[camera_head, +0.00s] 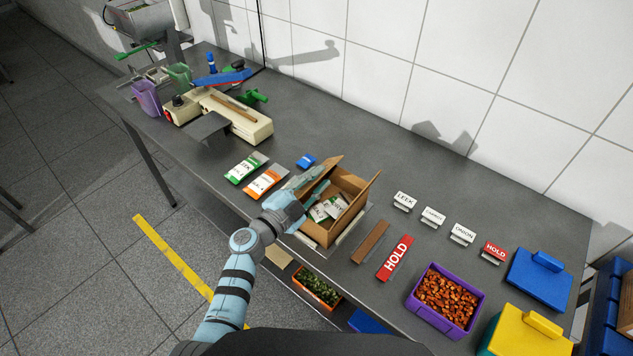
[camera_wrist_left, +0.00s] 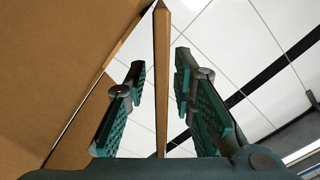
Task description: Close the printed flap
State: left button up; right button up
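An open cardboard box (camera_head: 318,232) stands on the bench with several white-labelled packets (camera_head: 328,208) inside. Its right flap (camera_head: 364,196) and its back flap (camera_head: 326,168) stand up. No print can be made out on the flaps. My left gripper (camera_head: 317,183) is at the box's left side, over the rim. In the left wrist view the gripper (camera_wrist_left: 165,98) is open, with one cardboard flap (camera_wrist_left: 162,75) seen edge-on between its fingers. Gaps show on both sides of that flap. My right gripper is not in view.
Green and orange packets (camera_head: 265,182) lie left of the box, with a small blue item (camera_head: 306,161) behind. A brown strip (camera_head: 370,242), a red HOLD strip (camera_head: 395,258), label stands (camera_head: 433,217) and a purple bin (camera_head: 415,294) are to the right. Bench behind the box is clear.

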pick_arm(q)
grip_shut()
jog(key=shift+s+d+f+m, duration=0.15)
jog(key=shift+s+f+m, duration=0.1)
jog(key=shift+m, duration=0.55)
grip_release()
